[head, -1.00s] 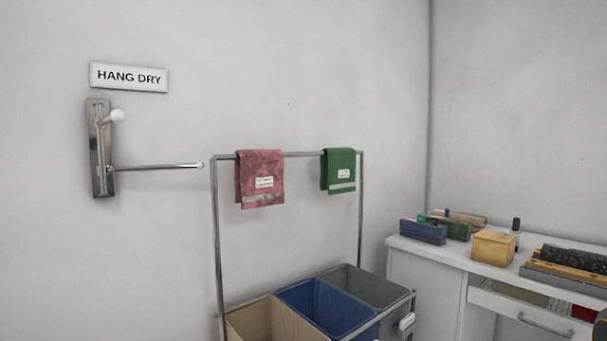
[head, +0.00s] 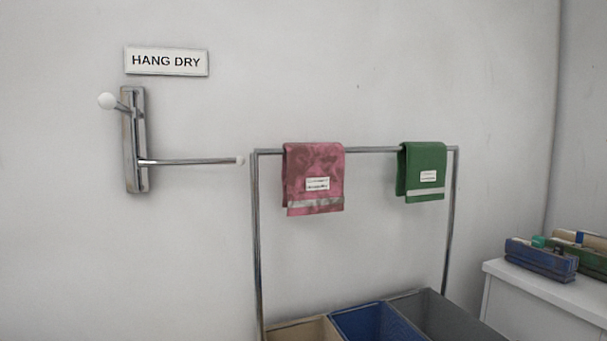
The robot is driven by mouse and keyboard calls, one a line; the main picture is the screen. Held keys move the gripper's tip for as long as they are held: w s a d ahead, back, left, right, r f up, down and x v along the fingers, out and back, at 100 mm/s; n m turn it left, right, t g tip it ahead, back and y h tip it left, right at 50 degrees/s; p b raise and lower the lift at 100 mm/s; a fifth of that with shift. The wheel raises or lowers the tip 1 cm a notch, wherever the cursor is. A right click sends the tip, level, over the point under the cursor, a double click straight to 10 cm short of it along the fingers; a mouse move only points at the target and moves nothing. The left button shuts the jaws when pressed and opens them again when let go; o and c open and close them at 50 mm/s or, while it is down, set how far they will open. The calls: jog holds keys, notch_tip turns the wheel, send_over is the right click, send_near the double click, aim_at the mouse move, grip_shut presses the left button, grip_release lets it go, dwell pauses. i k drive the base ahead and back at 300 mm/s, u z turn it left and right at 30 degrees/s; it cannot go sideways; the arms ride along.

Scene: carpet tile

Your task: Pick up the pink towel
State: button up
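The pink towel (head: 314,168) hangs folded over the left part of a metal rail (head: 372,150) in the head view. It is mottled pink, with a white label and a pale grey band near its lower edge. A green towel (head: 426,167) with a similar label and band hangs on the same rail to its right, with a gap between them. My gripper is not in view.
Beige (head: 303,331), blue (head: 374,323) and grey (head: 440,312) bins stand below the rail. A wall bracket (head: 135,140) with a horizontal rod (head: 195,161) is at left, under a "HANG DRY" sign (head: 166,62). A white cabinet (head: 535,300) holding boxes (head: 541,259) is at right.

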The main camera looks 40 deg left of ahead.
aim_at(312, 173)
jog(key=u, duration=0.55)
jog(key=i, duration=0.65)
jog(key=u, duration=0.8)
